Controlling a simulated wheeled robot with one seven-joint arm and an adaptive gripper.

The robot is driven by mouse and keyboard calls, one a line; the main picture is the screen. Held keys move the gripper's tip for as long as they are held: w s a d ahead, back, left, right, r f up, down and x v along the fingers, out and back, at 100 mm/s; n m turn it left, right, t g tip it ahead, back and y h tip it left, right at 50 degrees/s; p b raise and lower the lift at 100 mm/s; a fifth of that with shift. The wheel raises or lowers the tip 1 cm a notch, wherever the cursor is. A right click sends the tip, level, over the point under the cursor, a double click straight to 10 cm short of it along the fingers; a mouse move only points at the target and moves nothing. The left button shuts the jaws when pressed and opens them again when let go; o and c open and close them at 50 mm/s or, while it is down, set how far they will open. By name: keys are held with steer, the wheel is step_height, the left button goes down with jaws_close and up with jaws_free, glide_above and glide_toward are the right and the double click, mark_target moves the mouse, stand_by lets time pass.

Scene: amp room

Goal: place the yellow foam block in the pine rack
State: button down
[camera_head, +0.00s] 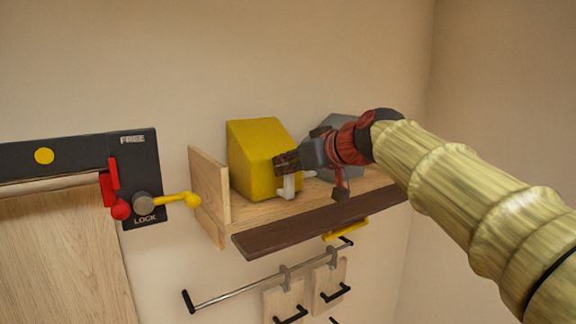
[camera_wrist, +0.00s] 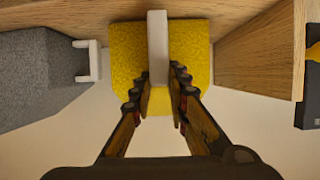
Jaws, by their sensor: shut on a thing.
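The yellow foam block (camera_head: 254,150) is in the pine rack (camera_head: 209,185), close beside its left end panel. Its underside looks to be on or just above the rack floor; I cannot tell which. A white handle (camera_wrist: 157,45) stands out from its face. My gripper (camera_head: 287,165) reaches in from the right and is shut on this handle. In the wrist view, the fingers of my gripper (camera_wrist: 160,100) lie on both sides of the handle, with the yellow block (camera_wrist: 188,50) behind. The end panel (camera_wrist: 265,52) shows at right there, with a narrow gap.
A grey block (camera_head: 345,130), partly hidden by my gripper, sits farther right in the rack; its white handle (camera_wrist: 88,60) shows in the wrist view. A dark brown strip (camera_head: 300,233) runs along the rack's front. A rail with hooks (camera_head: 240,285) hangs below. A latch panel (camera_head: 140,170) is left.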

steer(key=shift+f, duration=0.1)
steer(key=c, duration=1.7)
jaws_free()
steer(key=shift+c, duration=0.2)
steer(key=b+v, duration=0.3)
steer(key=v, duration=0.9)
steer(key=shift+f, duration=0.1)
steer(key=s+d+f+m+g+h, duration=0.2)
steer(key=s+d+f, duration=0.2)
steer(key=s+f, duration=0.5)
steer(key=s+d+f+m+g+h, duration=0.1)
steer(key=s+f, duration=0.8)
steer(key=f, duration=1)
steer(key=s+d+f+m+g+h, duration=0.2)
steer(key=s+d+f, duration=0.6)
steer(key=f, duration=0.6)
steer(key=s+m+h, duration=0.1)
steer(key=h, duration=0.1)
steer(key=shift+f+m+g+h, duration=0.2)
steer(key=shift+m+g+h, duration=0.1)
steer(key=shift+m, duration=0.1)
